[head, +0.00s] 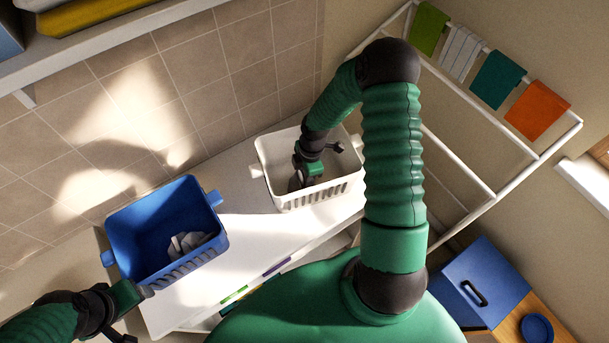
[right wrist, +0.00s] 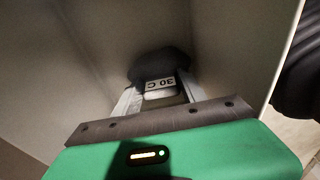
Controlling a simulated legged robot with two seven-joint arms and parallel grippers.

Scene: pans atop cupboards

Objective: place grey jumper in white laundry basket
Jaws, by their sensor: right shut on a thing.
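The white laundry basket (head: 281,195) stands on the white worktop, and my right gripper (head: 300,180) reaches down inside it. In the right wrist view my right gripper (right wrist: 158,92) is shut on a dark grey cloth bundle, the grey jumper (right wrist: 160,66), with a white "30 C" label between the fingers. The pale basket walls (right wrist: 235,50) surround it. I cannot tell whether the jumper touches the basket floor. My left gripper (head: 146,292) is beside the front of the blue basket; its jaw state is unclear.
The blue basket (head: 150,225) on the worktop (head: 240,240) holds pale grey cloth (head: 188,243). A white drying rack (head: 470,170) with several coloured cloths stands at the right. A tiled wall is behind. A blue box (head: 480,285) is at lower right.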

